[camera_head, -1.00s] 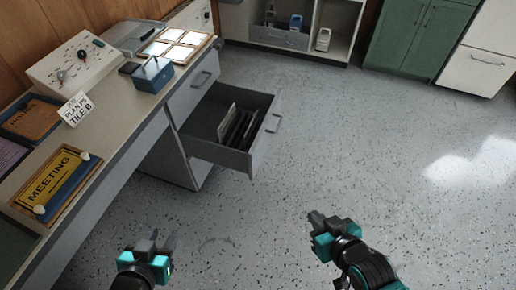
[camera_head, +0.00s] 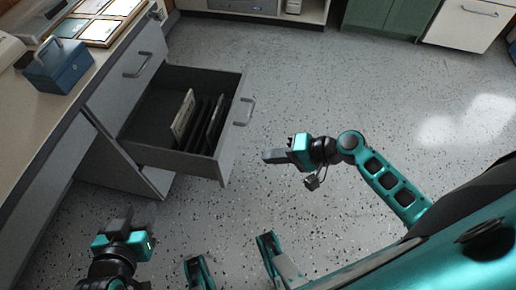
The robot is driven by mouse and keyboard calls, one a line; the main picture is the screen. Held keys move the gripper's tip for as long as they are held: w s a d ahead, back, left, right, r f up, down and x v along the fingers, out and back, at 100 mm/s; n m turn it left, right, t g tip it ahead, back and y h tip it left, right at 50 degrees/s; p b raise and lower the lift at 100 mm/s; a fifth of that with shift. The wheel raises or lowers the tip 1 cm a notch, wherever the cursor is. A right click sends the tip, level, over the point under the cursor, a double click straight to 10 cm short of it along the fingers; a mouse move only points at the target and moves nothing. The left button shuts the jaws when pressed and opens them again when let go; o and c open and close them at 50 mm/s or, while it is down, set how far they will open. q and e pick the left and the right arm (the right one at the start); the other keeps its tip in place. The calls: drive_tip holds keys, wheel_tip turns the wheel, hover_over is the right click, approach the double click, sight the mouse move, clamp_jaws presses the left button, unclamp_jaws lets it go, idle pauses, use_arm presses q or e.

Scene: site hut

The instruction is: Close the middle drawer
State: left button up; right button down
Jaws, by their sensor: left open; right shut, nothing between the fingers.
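The middle drawer (camera_head: 188,160) of the grey desk pedestal is pulled well out. Its front panel (camera_head: 234,135) faces right and carries a bar handle (camera_head: 249,111). Inside stand several dark dividers or files (camera_head: 213,122) and a pale one. A shut drawer with a handle (camera_head: 138,66) is above it. My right gripper (camera_head: 267,156) is shut and empty, just right of the drawer front, pointing left towards it, with a gap between them. My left gripper (camera_head: 120,228) is open and empty, low at the left, in front of the desk and below the drawer.
The desk top (camera_head: 60,122) runs along the left with a blue box (camera_head: 59,66) and a tray of pale tiles (camera_head: 98,22) on it. Green cabinets (camera_head: 383,14) and a white cabinet (camera_head: 465,20) stand at the back. The speckled floor (camera_head: 330,90) right of the drawer is clear.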

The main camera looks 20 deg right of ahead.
drive_tip(key=b, duration=0.2)
approach(220, 158)
wheel_tip(220, 158, down, 3)
drive_tip(key=a, duration=0.2)
drive_tip(key=shift+w+a, duration=0.85)
drive_tip(key=shift+w, duration=0.3)
drive_tip(key=shift+w+a, duration=0.3)
drive_tip(key=shift+a, duration=0.1)
drive_tip(key=shift+w+a, duration=0.1)
drive_tip(key=shift+a, duration=0.05)
